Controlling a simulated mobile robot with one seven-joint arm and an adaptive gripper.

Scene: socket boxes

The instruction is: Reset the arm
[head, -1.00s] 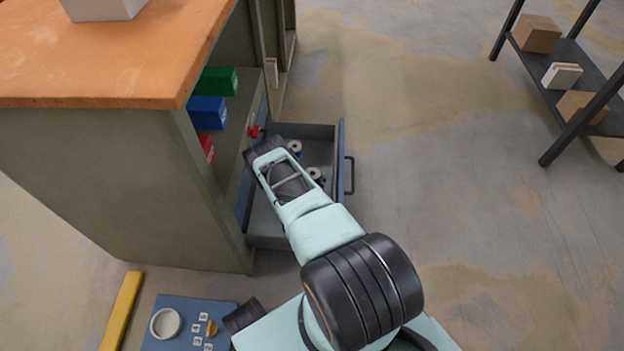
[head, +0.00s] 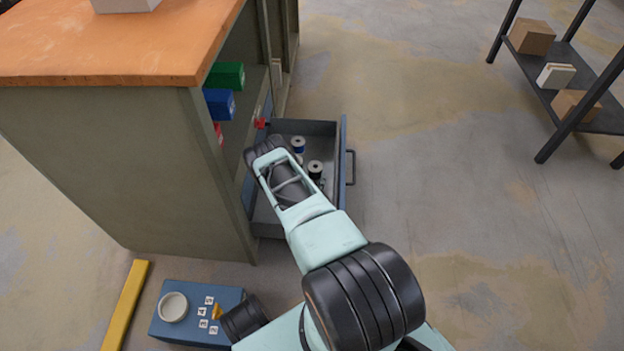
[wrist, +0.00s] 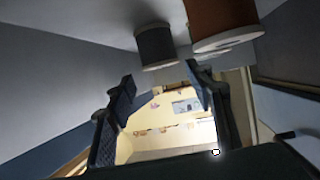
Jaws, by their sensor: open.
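My arm reaches over the open grey drawer of the workbench (head: 325,127) in the head view, and its dark end is at the drawer's left side. The fingers there cannot be made out. In the wrist view my gripper (wrist: 163,95) is open, with nothing between its two dark fingers. A dark grey spool (wrist: 155,46) and a brown spool (wrist: 222,18) show beyond and above the fingers, apart from them.
The orange-topped workbench (head: 110,50) is at left, with green (head: 226,76) and blue bins (head: 219,103) on its shelf. A blue box with labelled keys (head: 185,330) and a yellow bar (head: 126,305) lie below. A rack (head: 590,105) stands far right. The floor between is clear.

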